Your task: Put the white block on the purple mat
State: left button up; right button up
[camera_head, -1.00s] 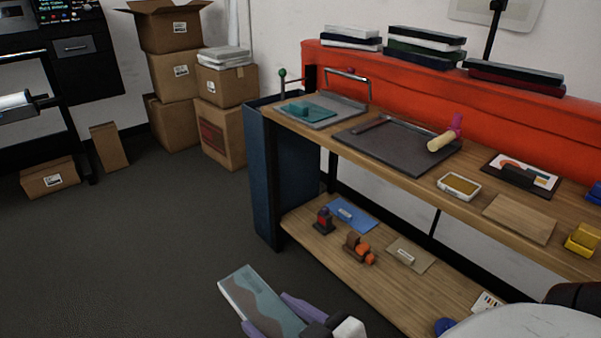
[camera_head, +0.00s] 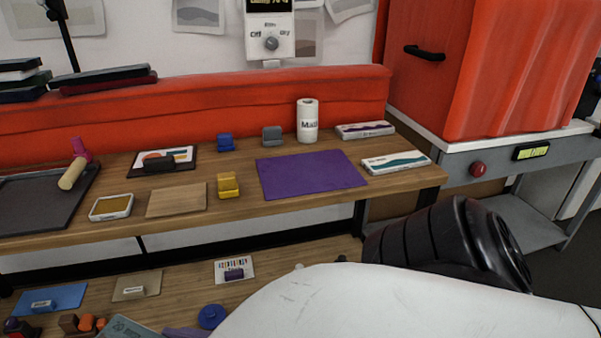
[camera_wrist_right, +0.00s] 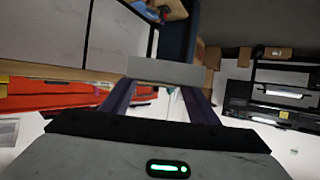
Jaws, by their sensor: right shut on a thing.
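The purple mat (camera_head: 311,173) lies flat and bare on the upper shelf of the wooden bench. My right gripper (camera_wrist_right: 164,88) is shut on the white block (camera_wrist_right: 164,71), a flat pale box whose near edge shows in the wrist view. My left gripper is not in view.
Printed boxes (camera_head: 395,162) lie right of the mat. A white canister (camera_head: 307,121) and grey holder (camera_head: 272,136) stand behind it, a yellow holder (camera_head: 228,186) left of it. The lower shelf (camera_head: 180,285) holds small items. My white arm fills the lower right.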

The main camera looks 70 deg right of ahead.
aim_at(317, 168)
jog(key=z, duration=1.85)
